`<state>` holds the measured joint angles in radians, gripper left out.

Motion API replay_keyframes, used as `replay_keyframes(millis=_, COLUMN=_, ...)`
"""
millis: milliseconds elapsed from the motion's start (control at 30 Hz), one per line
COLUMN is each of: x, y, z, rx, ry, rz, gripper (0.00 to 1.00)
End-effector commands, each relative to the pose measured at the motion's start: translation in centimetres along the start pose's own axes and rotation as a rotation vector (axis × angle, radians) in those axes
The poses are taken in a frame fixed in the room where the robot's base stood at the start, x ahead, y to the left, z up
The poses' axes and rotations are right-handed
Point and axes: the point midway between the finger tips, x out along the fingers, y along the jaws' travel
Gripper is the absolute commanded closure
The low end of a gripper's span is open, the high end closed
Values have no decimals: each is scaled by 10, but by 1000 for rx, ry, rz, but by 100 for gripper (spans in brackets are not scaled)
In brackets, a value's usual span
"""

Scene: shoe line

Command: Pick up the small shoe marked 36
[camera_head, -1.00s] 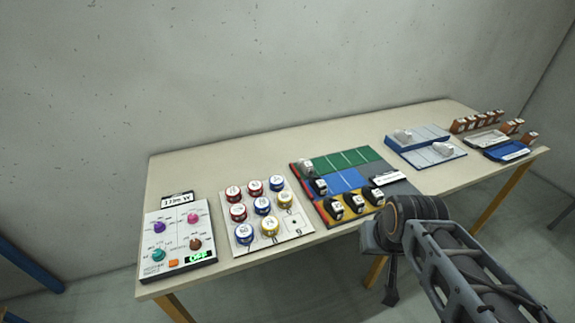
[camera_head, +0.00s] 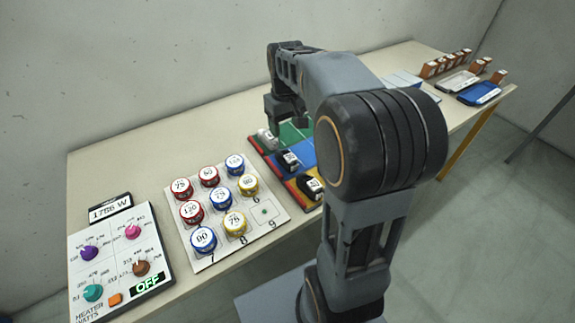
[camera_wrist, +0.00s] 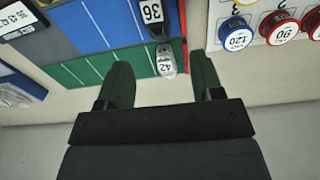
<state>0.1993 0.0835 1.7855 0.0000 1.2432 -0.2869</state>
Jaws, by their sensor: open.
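The shoe marked 36 (camera_wrist: 152,18) is black with a white label and stands on the blue strip of the board, at the top of the wrist view. In the head view it is the black shoe (camera_head: 288,161) at the blue strip's near end. A grey shoe marked 42 (camera_wrist: 166,62) stands beside it on the green strip (camera_wrist: 95,72). My gripper (camera_wrist: 163,80) is open and empty, with its fingers on either side of the 42 shoe in the picture. In the head view my gripper (camera_head: 285,112) hangs above the green strip; its height is hard to tell.
Another black shoe (camera_head: 310,186) stands on the yellow strip. Trays (camera_head: 480,93) and orange upright blocks (camera_head: 430,69) are at the right. My arm hides part of the board.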

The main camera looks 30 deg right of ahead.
Motion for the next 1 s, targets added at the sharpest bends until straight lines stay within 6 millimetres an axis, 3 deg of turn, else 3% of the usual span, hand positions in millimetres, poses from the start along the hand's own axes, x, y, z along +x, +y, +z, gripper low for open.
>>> replay_keyframes(millis=133, x=21, y=11, z=-10, rx=-6, ry=-27, rz=-8, gripper=39)
replay_keyframes(millis=500, x=82, y=14, z=-10, rx=-5, ry=-31, rz=-9, gripper=39)
replay_keyframes(millis=833, x=103, y=14, z=-9, rx=-3, ry=-31, rz=-9, gripper=39)
replay_keyframes(millis=1000, x=127, y=13, z=-8, rx=-3, ry=-32, rz=-10, gripper=39)
